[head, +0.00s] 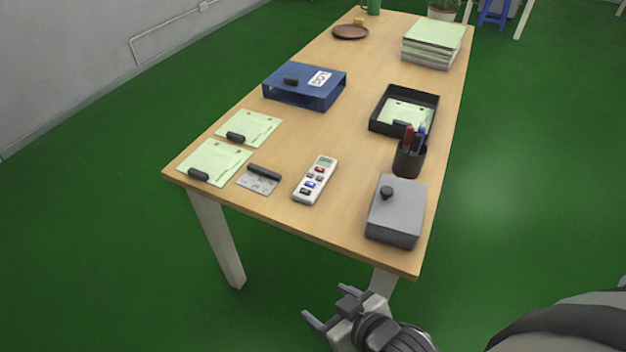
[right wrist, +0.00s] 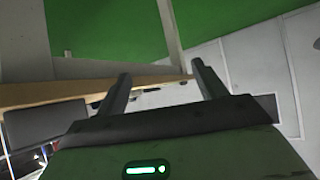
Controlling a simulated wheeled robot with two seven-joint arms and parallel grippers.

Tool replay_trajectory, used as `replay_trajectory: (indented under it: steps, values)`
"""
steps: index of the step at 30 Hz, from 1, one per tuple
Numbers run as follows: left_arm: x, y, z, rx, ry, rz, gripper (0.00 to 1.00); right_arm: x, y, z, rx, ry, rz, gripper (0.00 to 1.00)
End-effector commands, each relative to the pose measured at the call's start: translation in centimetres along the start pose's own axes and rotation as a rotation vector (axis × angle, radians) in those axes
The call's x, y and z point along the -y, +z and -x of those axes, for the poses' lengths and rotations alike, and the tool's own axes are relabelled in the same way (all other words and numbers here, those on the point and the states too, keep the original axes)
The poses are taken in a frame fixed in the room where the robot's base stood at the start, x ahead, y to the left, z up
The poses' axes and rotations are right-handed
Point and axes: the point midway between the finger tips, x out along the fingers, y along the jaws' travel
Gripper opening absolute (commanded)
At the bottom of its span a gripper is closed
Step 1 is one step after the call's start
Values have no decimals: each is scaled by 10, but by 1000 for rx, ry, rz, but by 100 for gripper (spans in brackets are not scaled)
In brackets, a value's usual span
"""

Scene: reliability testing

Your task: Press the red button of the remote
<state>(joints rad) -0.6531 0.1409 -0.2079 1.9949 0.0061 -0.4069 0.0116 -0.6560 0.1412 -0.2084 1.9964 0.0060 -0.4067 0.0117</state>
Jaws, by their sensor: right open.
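The white remote (head: 315,179) lies on the table near its front edge, with a small screen at its far end. A red button (head: 320,170) shows just below the screen, with several other buttons nearer the front. My right gripper (head: 327,303) is in front of the table, below and apart from its front edge, and is open with nothing between its fingers. In the right wrist view the two fingers (right wrist: 160,82) stand apart against the table edge. I cannot make out the remote clearly there. My left gripper is in neither view.
On the table (head: 350,228), a grey box (head: 396,212) with a dark knob stands right of the remote. A pen cup (head: 408,158) and black tray (head: 431,105) lie behind it. A card (head: 255,182) and pale papers (head: 214,163) lie left. Bare tabletop surrounds the remote.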

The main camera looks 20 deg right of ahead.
Motion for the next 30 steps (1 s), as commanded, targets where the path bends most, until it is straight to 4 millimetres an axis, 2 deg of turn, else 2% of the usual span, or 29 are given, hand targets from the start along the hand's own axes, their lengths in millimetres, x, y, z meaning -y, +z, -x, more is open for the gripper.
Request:
replay_trajectory:
  steps: [4,9,12,30]
  values:
    - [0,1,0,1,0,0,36,0,0,0,-1,0,0,70]
    - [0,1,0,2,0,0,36,0,0,0,-1,0,0,23]
    - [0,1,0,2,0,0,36,0,0,0,-1,0,0,0]
    - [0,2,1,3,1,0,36,0,-1,0,-1,0,0,0]
